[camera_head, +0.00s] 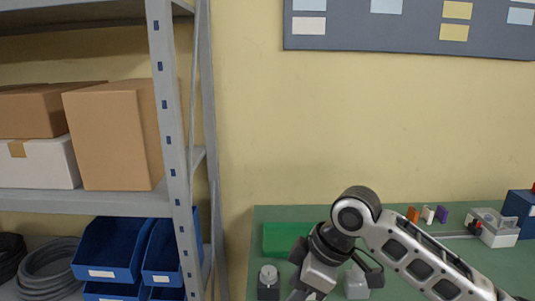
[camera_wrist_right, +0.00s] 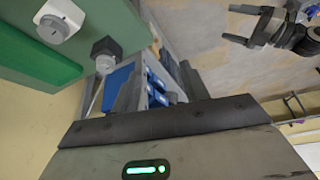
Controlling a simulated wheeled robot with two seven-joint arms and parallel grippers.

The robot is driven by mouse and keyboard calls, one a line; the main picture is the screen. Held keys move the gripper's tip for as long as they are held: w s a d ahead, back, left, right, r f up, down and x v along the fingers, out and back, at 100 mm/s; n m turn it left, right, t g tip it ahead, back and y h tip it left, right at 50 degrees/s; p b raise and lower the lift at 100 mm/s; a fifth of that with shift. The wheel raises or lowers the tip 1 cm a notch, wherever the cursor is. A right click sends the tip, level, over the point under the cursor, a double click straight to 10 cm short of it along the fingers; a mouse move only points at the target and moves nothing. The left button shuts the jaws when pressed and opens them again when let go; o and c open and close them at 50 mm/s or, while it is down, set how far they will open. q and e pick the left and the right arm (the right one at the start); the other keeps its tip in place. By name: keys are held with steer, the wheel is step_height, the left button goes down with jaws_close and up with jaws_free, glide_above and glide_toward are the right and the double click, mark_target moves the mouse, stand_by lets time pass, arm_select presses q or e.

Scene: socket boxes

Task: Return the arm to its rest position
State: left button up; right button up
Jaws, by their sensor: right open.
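My right arm (camera_head: 410,255) reaches in from the right over the green bench, bent at the elbow, with its wrist low in the head view. In the right wrist view my right gripper (camera_wrist_right: 158,76) has its two dark fingers apart with nothing seen between them. My left gripper (camera_wrist_right: 231,25) shows at the top right of that view, its fingers apart and empty, clear of the bench. A dark socket box with a pale round top (camera_head: 268,282) stands left of my right wrist. A light grey box (camera_head: 357,284) stands just right of it, partly hidden by my arm.
A green block (camera_head: 285,238) lies on the bench (camera_head: 262,214) behind my wrist. A grey and white device (camera_head: 494,228) and a blue box (camera_head: 520,212) stand at the right. A metal shelf (camera_head: 176,140) with cartons and blue bins (camera_head: 112,250) stands at the left.

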steer(key=s+a+f+m+t+y, duration=0.1)
steer(key=s+f+m+t, duration=0.1)
steer(key=f+m, duration=0.35)
steer(key=s+a+f+m+t+y, duration=0.1)
steer(key=s+f+m+t+y, duration=0.15)
steer(key=f, duration=0.65)
steer(key=s+d+f+m+t+h, duration=0.4)
steer(key=s+d+f+h, duration=0.1)
steer(key=s+d+f, duration=0.5)
steer(key=s+d, duration=0.2)
steer(key=s, duration=0.1)
steer(key=shift+d+m+h, duration=0.3)
steer(key=shift+h, duration=0.05)
